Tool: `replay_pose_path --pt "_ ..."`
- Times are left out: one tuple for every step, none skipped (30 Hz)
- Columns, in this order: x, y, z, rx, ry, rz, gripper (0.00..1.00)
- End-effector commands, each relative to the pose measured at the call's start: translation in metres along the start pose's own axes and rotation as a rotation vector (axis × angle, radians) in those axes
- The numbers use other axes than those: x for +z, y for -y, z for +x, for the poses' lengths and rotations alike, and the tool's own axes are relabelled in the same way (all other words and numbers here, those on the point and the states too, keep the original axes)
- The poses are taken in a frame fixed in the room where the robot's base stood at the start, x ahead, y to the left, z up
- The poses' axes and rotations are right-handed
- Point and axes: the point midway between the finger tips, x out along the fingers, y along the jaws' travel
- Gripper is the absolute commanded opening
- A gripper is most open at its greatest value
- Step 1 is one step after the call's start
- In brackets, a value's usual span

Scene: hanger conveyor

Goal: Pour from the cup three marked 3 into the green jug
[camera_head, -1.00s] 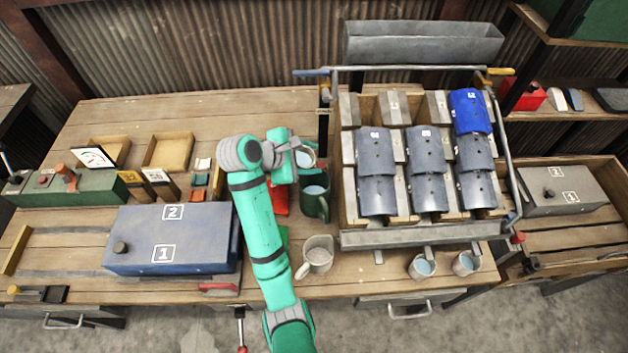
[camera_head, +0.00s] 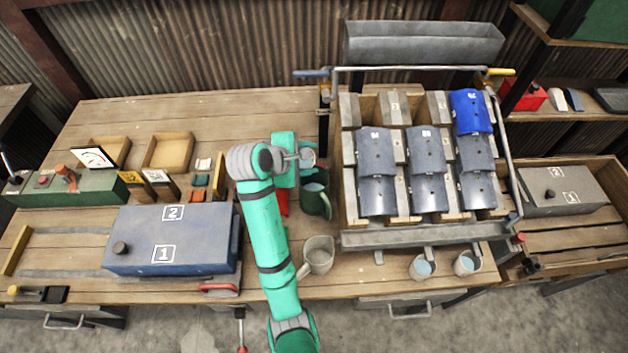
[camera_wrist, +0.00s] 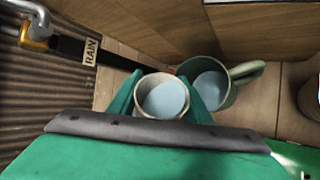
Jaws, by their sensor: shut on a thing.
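My gripper (camera_head: 303,157) is shut on a small grey cup (camera_wrist: 140,104). In the wrist view the cup sits between my fingertips (camera_wrist: 162,98), looks roughly upright and holds pale blue liquid. Its number is not visible. The green jug (camera_head: 326,203) stands on the bench just in front of the held cup in the head view, left of the hanger rack. In the wrist view the green jug (camera_wrist: 235,93) is just right of the cup, its handle pointing right, with pale blue liquid inside. The cup's rim is beside the jug's mouth.
A grey mug (camera_head: 320,258) stands nearer the bench front. Two small cups with pale blue contents, a left one (camera_head: 421,268) and a right one (camera_head: 466,263), sit below the rack (camera_head: 420,238). A blue box (camera_head: 190,240) lies left of my arm.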

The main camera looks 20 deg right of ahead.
Motion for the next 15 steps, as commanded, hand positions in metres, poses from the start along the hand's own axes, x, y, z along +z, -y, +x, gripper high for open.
replay_pose_path --pt "0.0001 -0.0003 0.0000 0.003 -0.004 0.005 0.20" --pt "0.0000 -0.0004 0.0000 0.003 -0.004 0.005 0.20" --pt "-0.0002 -0.0005 -0.0002 0.003 -0.004 0.004 0.20" --pt "-0.0004 -0.0005 -0.0003 0.003 -0.004 0.004 0.20" --pt "-0.0005 -0.0005 -0.0004 0.003 -0.004 0.003 0.20" --pt "-0.0006 -0.0005 -0.0004 0.003 -0.004 0.003 0.20" --pt "-0.0005 -0.0004 -0.0003 0.004 -0.004 0.004 0.20" --pt "0.0000 -0.0001 -0.0001 0.005 -0.006 0.008 0.20" --pt "0.0008 0.0006 0.0005 0.011 -0.014 0.020 0.20" --pt "0.0014 0.0011 0.0009 0.018 -0.023 0.033 0.20" --pt "0.0017 0.0016 0.0012 0.026 -0.034 0.049 0.20" --pt "0.0021 0.0021 0.0015 0.035 -0.047 0.069 0.20" --pt "0.0018 0.0017 0.0013 0.041 -0.055 0.080 0.20" --pt "0.0017 0.0011 0.0010 0.045 -0.059 0.084 0.20" --pt "0.0014 0.0007 0.0008 0.045 -0.059 0.084 0.20"
